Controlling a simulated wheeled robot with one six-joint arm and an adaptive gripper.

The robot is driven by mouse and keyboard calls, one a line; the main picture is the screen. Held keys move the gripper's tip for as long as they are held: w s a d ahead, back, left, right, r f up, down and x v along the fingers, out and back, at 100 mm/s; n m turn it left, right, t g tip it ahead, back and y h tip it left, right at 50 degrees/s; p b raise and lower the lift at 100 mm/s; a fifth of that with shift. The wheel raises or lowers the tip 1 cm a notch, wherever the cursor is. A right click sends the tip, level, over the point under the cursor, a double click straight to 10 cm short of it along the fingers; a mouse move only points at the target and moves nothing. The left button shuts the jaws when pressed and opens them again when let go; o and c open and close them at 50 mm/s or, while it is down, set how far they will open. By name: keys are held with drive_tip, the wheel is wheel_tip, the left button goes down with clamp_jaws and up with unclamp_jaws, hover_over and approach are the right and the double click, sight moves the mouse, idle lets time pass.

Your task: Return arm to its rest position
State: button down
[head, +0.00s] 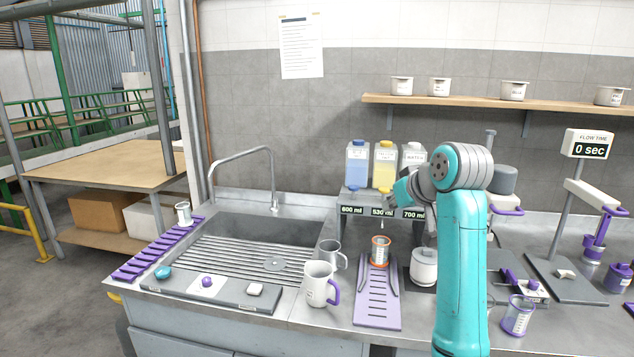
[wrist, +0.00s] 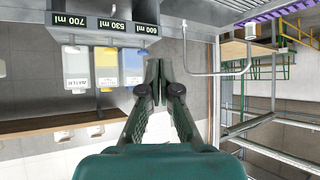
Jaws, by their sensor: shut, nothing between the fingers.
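My turquoise arm (head: 462,270) rises in front of the counter on the right side of the head view, bent at a grey joint near the top. Its wrist end points away toward the dispenser bottles, and my fingertips are hidden or too small to make out there. In the wrist view, which is upside down, my gripper (wrist: 158,68) has its two dark fingers together and nothing between them. The fingertips stand in free air in front of the dispenser and the wall.
The dispenser holds a blue bottle (head: 357,165), a yellow bottle (head: 384,165) and a white one. Below are a purple drip tray (head: 377,312), an orange-rimmed cup (head: 381,250) and a white pitcher (head: 318,284). A sink tap (head: 273,175) stands left; a shelf (head: 450,103) hangs above.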

drive_tip(key=shift+m+t+h, duration=0.3)
drive_tip(key=shift+m+t, duration=0.4)
drive_tip(key=shift+m, duration=0.2)
drive_tip(key=s+f, duration=0.1)
drive_tip(key=f, duration=0.7)
drive_tip(key=s+f, duration=0.2)
drive_tip(key=f, duration=0.6)
drive_tip(key=s+f, duration=0.2)
drive_tip(key=f, duration=0.5)
drive_tip(key=shift+f, duration=0.4)
drive_tip(key=s+d+f+m+t+h, duration=0.1)
drive_tip(key=s+f, duration=1)
drive_tip(key=s, duration=0.3)
drive_tip(key=s+d+f+m+t+h, duration=0.1)
drive_tip(key=s+f, duration=0.9)
drive_tip(key=s, duration=0.5)
drive_tip(key=s+r, duration=0.3)
drive_tip(key=s, duration=0.7)
drive_tip(key=s+r+t, duration=0.1)
drive_tip(key=s+r, duration=0.3)
drive_tip(key=s, duration=0.5)
drive_tip(key=s+r, duration=0.3)
drive_tip(key=s, duration=0.7)
drive_tip(key=shift+s+r+t+h, duration=0.15)
drive_tip(key=shift+s+t+h, duration=0.15)
